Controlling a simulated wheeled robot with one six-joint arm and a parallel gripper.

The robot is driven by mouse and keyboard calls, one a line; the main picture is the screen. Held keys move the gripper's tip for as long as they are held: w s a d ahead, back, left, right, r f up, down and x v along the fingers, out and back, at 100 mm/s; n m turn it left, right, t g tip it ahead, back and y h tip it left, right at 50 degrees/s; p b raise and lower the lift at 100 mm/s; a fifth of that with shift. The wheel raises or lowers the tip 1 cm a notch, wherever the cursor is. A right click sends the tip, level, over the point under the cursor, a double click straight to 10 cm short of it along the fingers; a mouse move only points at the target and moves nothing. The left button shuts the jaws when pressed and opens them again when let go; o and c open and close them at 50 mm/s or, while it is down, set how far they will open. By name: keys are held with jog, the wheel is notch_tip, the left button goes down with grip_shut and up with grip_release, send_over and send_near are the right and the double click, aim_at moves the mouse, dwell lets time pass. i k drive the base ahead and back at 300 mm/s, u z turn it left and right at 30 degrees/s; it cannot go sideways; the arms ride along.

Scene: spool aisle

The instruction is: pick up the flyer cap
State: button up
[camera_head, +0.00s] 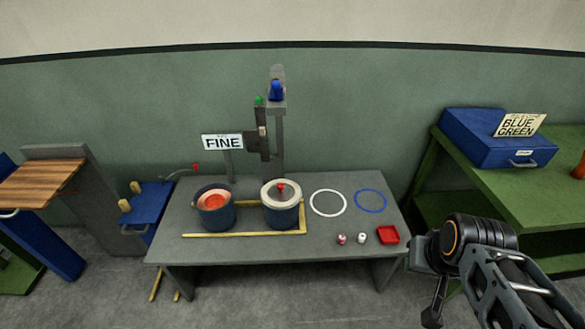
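A pale round cap with a red knob, which looks like the flyer cap (281,193), sits on top of a dark blue drum (281,217) on the grey table. A second blue drum (215,217) stands to its left, open at the top with orange-red material inside. My arm comes in from the lower right. A dark end part that seems to be my gripper (434,307) hangs low in front of the table's right end, well apart from the cap. Its fingers cannot be made out clearly.
The grey table (340,246) holds a white ring (328,203), a blue ring (370,201), two small pieces and a red tray (388,235). Yellow strips edge the drums. A post with a FINE sign (222,142) stands behind. A green bench (557,192) with a blue box (497,138) is right.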

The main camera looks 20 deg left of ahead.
aim_at(279, 195)
jog(key=i, duration=1.3)
jog(key=u, duration=3.15)
